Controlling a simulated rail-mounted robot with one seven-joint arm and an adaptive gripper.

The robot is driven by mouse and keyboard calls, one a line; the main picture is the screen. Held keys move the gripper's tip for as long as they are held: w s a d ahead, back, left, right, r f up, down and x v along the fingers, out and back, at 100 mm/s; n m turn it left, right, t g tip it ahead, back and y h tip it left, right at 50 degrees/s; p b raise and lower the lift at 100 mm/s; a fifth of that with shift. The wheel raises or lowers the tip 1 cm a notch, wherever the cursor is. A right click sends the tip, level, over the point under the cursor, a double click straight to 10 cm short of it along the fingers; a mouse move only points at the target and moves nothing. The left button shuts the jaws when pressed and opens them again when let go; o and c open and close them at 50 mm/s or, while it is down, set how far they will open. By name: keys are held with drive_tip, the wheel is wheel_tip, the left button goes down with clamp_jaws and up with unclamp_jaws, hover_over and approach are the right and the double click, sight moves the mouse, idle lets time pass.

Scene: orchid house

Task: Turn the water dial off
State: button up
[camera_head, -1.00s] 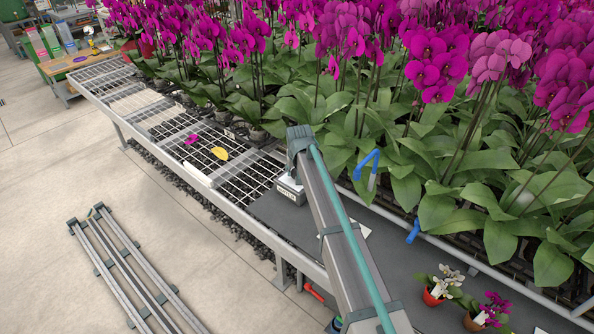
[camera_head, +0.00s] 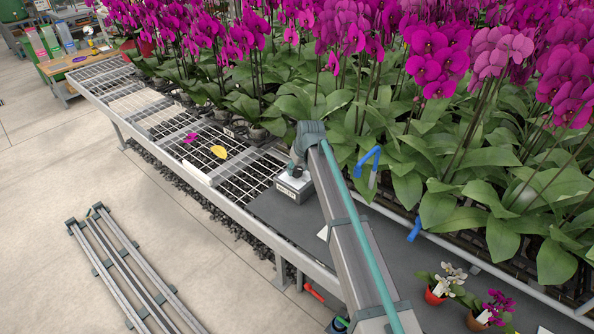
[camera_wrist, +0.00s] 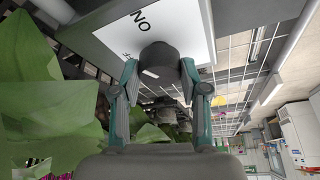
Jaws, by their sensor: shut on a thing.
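The water dial (camera_wrist: 159,62) is a dark round knob on a pale panel, with a small white mark on it. Letters that read as "ON" show beside it, turned in the wrist view. My gripper (camera_wrist: 160,70) has a finger on each side of the knob and is shut on it. In the head view the dial (camera_head: 294,171) is a small dark shape on top of the grey control box (camera_head: 291,189), close to the end of my arm. My fingers are hard to make out there.
The box stands on a dark bench top (camera_head: 283,219) beside a wire mesh shelf (camera_head: 236,172). Dense orchids (camera_head: 418,150) crowd the far side. A blue tool (camera_head: 369,160) is to the right. Two small potted orchids stand at the lower right.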

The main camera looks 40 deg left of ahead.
drive_tip(key=n+g+b, duration=0.1)
drive_tip(key=n, duration=0.1)
drive_tip(key=n+g, duration=0.1)
drive_tip(key=n, duration=0.2)
drive_tip(key=n+g+b, duration=0.1)
drive_tip(key=n, duration=0.1)
drive_tip(key=shift+w+a+b, duration=0.1)
drive_tip(key=shift+w+b, duration=0.2)
drive_tip(key=n+g+b, duration=0.1)
drive_tip(key=n, duration=0.2)
drive_tip(key=shift+n, duration=0.4)
drive_tip(key=shift+n+g+h+b, duration=0.4)
drive_tip(key=shift+n, duration=0.8)
drive_tip(key=o, duration=1.1)
drive_tip(key=shift+o, duration=0.2)
drive_tip(key=shift+r, duration=0.1)
drive_tip(key=v, duration=1.2)
drive_tip(key=shift+a, duration=0.1)
